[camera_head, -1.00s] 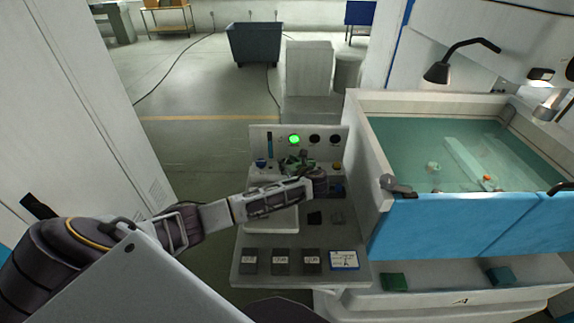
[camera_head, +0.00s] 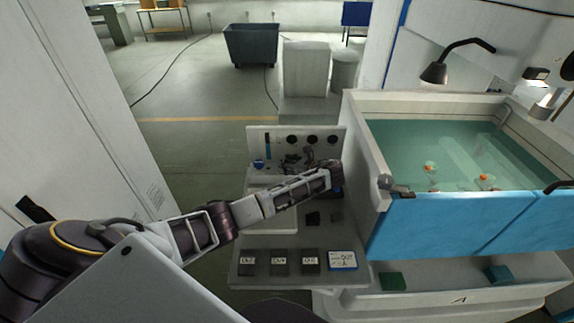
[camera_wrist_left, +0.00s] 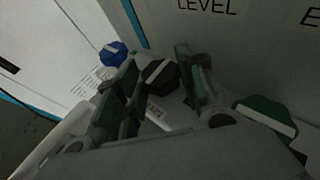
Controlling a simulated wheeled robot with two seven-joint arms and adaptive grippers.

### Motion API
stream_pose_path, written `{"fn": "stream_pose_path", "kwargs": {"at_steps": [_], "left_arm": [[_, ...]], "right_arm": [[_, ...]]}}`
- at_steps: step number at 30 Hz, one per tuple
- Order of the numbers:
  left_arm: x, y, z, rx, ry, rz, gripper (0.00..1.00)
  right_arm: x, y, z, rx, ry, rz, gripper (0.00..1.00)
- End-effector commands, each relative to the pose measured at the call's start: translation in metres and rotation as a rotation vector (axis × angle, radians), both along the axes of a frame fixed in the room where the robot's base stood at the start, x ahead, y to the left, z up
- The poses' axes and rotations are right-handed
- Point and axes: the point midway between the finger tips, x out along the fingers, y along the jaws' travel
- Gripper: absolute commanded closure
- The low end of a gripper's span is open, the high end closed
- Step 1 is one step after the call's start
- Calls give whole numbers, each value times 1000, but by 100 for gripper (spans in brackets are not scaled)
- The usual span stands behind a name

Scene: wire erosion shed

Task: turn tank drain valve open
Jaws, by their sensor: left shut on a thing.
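A black knob with a white stripe (camera_wrist_left: 158,75) sits on the control panel in the left wrist view, between the green pads of my left gripper (camera_wrist_left: 157,68). The gripper is shut on this knob. In the head view, my left gripper (camera_head: 293,161) is at the small control stand, below its row of round lamps. A blue knob (camera_wrist_left: 112,54) is to the left of the gripper and a green knob (camera_wrist_left: 268,116) to the right. The blue knob also shows in the head view (camera_head: 258,163). The label naming the gripped knob is not readable. My right gripper is not in view.
The water tank (camera_head: 355,130) with blue front panels (camera_head: 430,222) stands right of the control stand (camera_head: 240,268). Dark labelled blocks (camera_head: 279,262) and a white card (camera_head: 342,260) lie on the stand's front ledge. A tall white cabinet (camera_head: 60,110) is at left.

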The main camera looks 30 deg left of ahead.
Motion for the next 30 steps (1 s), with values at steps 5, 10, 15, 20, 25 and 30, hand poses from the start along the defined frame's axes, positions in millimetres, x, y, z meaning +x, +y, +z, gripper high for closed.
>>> {"fn": "stream_pose_path", "kwargs": {"at_steps": [5,10,15,20,25,30], "left_arm": [[0,1,1,1,-1,3,85],[0,1,0,1,-1,3,60],[0,0,0,0,-1,2,52],[0,0,0,0,-1,1,52],[0,-3,1,0,-1,0,52],[-2,-15,6,-1,-1,-1,52]], "right_arm": [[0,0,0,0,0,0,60],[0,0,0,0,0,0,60],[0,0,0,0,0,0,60],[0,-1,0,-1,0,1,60],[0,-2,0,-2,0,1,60],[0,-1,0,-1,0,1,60]]}}
